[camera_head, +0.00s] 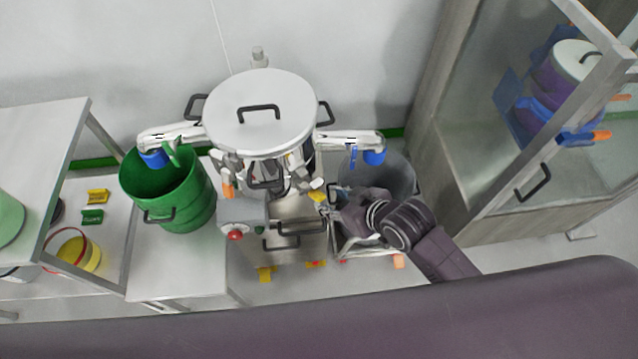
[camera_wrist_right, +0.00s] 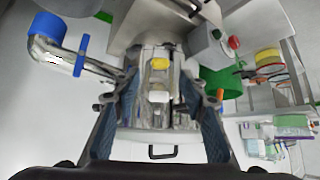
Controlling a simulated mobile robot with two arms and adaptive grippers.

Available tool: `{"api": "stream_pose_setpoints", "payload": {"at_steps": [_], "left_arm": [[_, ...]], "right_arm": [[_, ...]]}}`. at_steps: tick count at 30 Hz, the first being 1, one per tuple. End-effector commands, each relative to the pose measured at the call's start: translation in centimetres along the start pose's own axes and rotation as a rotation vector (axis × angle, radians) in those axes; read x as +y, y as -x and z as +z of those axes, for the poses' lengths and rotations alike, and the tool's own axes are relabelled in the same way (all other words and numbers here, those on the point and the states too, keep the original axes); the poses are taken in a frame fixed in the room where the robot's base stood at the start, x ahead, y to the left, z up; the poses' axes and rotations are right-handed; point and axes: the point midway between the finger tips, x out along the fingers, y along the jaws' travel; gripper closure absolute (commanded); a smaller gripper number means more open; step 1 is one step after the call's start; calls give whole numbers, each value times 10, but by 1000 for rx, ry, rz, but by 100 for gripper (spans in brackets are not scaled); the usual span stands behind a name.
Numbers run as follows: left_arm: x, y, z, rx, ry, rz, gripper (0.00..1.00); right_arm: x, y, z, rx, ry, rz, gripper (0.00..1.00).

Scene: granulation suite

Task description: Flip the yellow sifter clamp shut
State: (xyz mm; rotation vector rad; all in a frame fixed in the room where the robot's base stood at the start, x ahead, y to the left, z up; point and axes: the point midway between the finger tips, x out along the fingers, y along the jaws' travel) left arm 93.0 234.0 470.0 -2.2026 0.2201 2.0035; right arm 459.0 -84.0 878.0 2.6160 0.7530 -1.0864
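The sifter (camera_head: 262,112) is a round steel vessel with a grey lid and black handles, in the middle of the head view. The yellow clamp (camera_head: 317,196) is a small yellow-tipped part on its lower right front. My right gripper (camera_head: 330,194) is just to the right of the clamp. In the right wrist view, the yellow clamp tip (camera_wrist_right: 158,63) shows ahead between the two spread fingers of my right gripper (camera_wrist_right: 158,100). Whether a finger touches it, I cannot tell. My left gripper is out of view.
A green bin (camera_head: 168,195) stands left of the sifter, and a grey bin (camera_head: 400,178) stands right behind my right arm. Blue-ended side spouts (camera_head: 374,157) stick out from the sifter. A glass-fronted cabinet (camera_head: 480,130) is at the right. A control box with a red button (camera_head: 236,235) sits in front.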

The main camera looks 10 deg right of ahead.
Motion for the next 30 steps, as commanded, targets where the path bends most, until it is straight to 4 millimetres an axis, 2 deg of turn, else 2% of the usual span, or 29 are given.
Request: {"api": "stream_pose_setpoints", "payload": {"at_steps": [7,15,20,28,30], "left_arm": [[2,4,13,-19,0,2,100],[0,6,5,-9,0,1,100],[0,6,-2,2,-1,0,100],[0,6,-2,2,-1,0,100],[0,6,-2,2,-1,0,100]], "right_arm": [[1,-34,0,0,-2,2,61],[1,-64,0,0,0,2,61],[1,-70,0,1,0,2,61],[1,-71,0,1,0,2,61],[1,-71,0,1,0,2,69]]}}
